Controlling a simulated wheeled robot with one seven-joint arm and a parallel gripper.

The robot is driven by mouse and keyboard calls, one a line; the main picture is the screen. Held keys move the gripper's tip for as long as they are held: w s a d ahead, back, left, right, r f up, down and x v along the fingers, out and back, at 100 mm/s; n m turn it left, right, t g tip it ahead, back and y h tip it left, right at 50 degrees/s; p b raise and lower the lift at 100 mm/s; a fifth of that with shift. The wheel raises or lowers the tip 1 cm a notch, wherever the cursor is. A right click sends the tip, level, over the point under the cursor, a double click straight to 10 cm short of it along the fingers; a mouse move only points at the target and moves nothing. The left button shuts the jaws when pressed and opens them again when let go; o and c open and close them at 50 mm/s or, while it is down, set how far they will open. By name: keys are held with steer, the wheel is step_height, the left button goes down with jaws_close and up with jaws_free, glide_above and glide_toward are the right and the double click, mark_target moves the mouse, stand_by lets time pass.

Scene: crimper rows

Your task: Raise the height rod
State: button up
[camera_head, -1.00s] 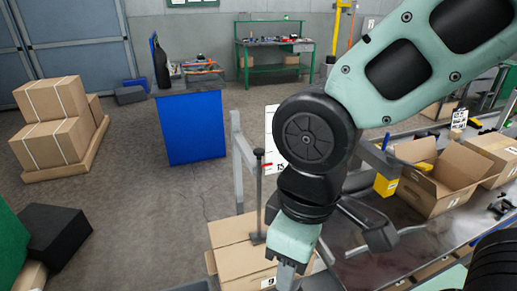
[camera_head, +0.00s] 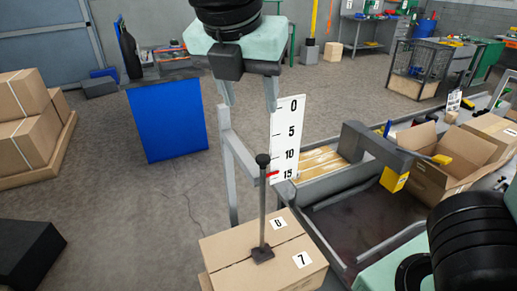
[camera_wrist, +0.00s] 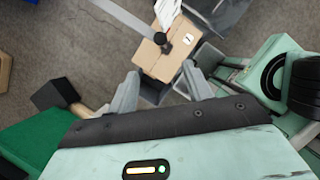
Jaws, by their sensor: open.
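The height rod (camera_head: 262,210) is a thin grey upright rod with a black knob (camera_head: 263,160) on top and a dark foot on a cardboard box (camera_head: 225,248). A red pointer (camera_head: 272,174) beside the knob is close to the 15 mark of the white scale (camera_head: 287,135). My gripper (camera_head: 248,104) is open and empty, and its fingers show above the knob in the head view. In the wrist view, the knob (camera_wrist: 160,38) and box (camera_wrist: 150,62) lie beyond the open fingertips (camera_wrist: 159,74), apart from them. The rod is mostly foreshortened there.
A grey frame post (camera_head: 228,165) stands left of the scale. A conveyor (camera_head: 370,225) with a grey arm and yellow-tipped head (camera_head: 385,160) is to the right, with an open carton (camera_head: 445,155) beyond. A blue cabinet (camera_head: 168,120) stands behind on open floor.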

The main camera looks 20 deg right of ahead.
mark_target(263, 157)
steer(key=x, duration=1.5)
steer(key=shift+f, duration=0.4)
jaws_close()
steer(key=shift+r, duration=0.15)
